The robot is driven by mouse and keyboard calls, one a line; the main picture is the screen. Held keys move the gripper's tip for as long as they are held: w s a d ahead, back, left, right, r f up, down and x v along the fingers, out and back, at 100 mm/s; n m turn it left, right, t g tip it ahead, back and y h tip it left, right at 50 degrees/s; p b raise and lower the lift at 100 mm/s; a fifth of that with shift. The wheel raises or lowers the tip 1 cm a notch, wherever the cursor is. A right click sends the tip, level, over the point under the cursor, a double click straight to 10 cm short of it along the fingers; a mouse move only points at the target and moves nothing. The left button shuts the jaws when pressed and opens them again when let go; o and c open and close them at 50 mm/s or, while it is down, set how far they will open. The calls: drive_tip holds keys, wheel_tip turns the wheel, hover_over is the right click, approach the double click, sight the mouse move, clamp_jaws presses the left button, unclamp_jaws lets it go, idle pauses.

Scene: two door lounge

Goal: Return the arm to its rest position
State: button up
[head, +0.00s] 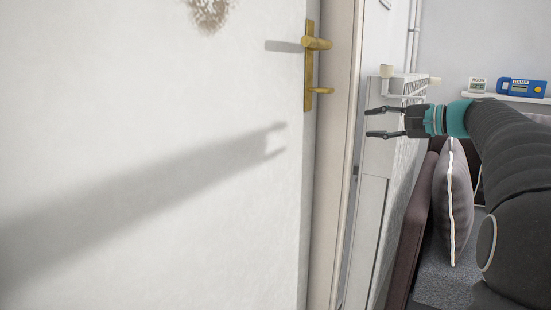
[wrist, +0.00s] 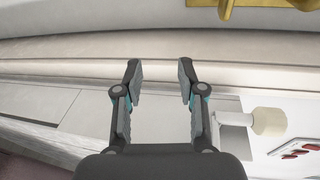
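My gripper (head: 372,123) is stretched out to the left in the head view, in front of the door frame and the radiator. Its two fingers are apart with nothing between them. The wrist view also shows the open, empty fingers (wrist: 160,82), with pale frame surfaces beyond them. My arm comes in from the right edge of the head view. A white door (head: 150,120) fills the left of the head view, with a brass handle (head: 317,43) near its right edge. The gripper appears apart from the handle. The arm's shadow falls across the door.
The door frame (head: 333,150) stands beside the door. A white radiator (head: 408,86) with a valve knob (wrist: 269,121) is behind my gripper. A grey cushion (head: 453,200) rests on a sofa below my arm. A shelf (head: 510,99) holds a blue device (head: 520,87) and a small white one (head: 478,85).

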wheel_tip(320, 180, down, 10)
drive_tip(key=s+f+g+h, duration=0.1)
drive_tip(key=s+g+h, duration=0.1)
drive_tip(key=s+h, duration=0.15)
drive_tip(key=s+a+f+n+g+h+p, duration=0.1)
drive_tip(key=s+a+f+g+h+p, duration=0.25)
drive_tip(key=s+f, duration=0.55)
drive_tip(key=s+a+f+n+h+p, duration=0.2)
drive_tip(key=s+n+h, duration=0.1)
drive_tip(key=s, duration=0.7)
drive_tip(key=s+a+f+n+h+p, duration=0.2)
drive_tip(key=s+a+n, duration=0.1)
drive_tip(key=s, duration=0.6)
drive_tip(key=s+a+r+n+p, duration=0.1)
drive_tip(key=s+a+r+n, duration=0.1)
drive_tip(key=s+a+r, duration=0.1)
drive_tip(key=shift+s+r+p, duration=0.25)
drive_tip(key=shift+s+p, duration=0.1)
drive_tip(key=shift+s, duration=0.05)
